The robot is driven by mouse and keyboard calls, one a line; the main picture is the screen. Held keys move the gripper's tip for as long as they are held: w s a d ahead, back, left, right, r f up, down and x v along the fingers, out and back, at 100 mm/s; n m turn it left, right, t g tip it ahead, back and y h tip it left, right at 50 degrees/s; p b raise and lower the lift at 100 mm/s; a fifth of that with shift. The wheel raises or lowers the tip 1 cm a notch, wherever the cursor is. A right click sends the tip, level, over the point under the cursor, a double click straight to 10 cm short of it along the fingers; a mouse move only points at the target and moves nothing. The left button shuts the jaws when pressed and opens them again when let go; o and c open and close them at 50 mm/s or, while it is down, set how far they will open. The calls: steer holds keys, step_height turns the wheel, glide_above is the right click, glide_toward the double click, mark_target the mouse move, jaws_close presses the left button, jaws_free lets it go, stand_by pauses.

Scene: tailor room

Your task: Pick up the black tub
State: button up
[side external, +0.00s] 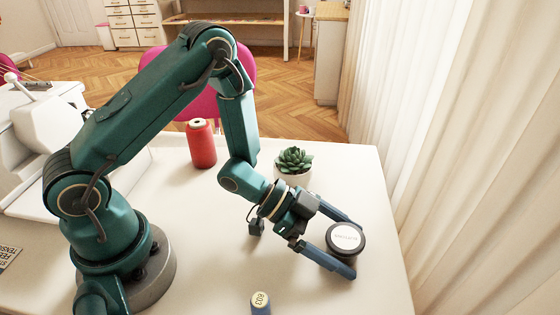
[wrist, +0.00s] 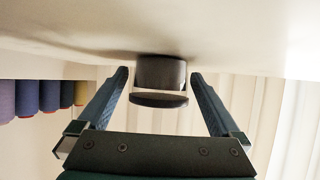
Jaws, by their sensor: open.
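The black tub (side external: 346,240) is a short round container with a white label on its lid. It stands on the white table near the right edge in the side external view. My gripper (side external: 350,247) is open, with one finger on each side of the tub. In the wrist view the tub (wrist: 160,75) appears upside down between the two fingertips of my gripper (wrist: 160,77). A gap shows on each side of it there. In the side view the near finger partly overlaps the tub's lower edge, so contact there cannot be told.
A potted succulent (side external: 293,165) stands just behind my wrist. A red thread spool (side external: 201,145) is farther back, and a blue spool (side external: 261,303) is at the front. A white sewing machine (side external: 38,130) is at left. Curtains (side external: 450,130) hang beyond the table's right edge.

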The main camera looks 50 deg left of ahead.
steer(key=c, duration=1.2)
steer(key=shift+r, duration=0.2)
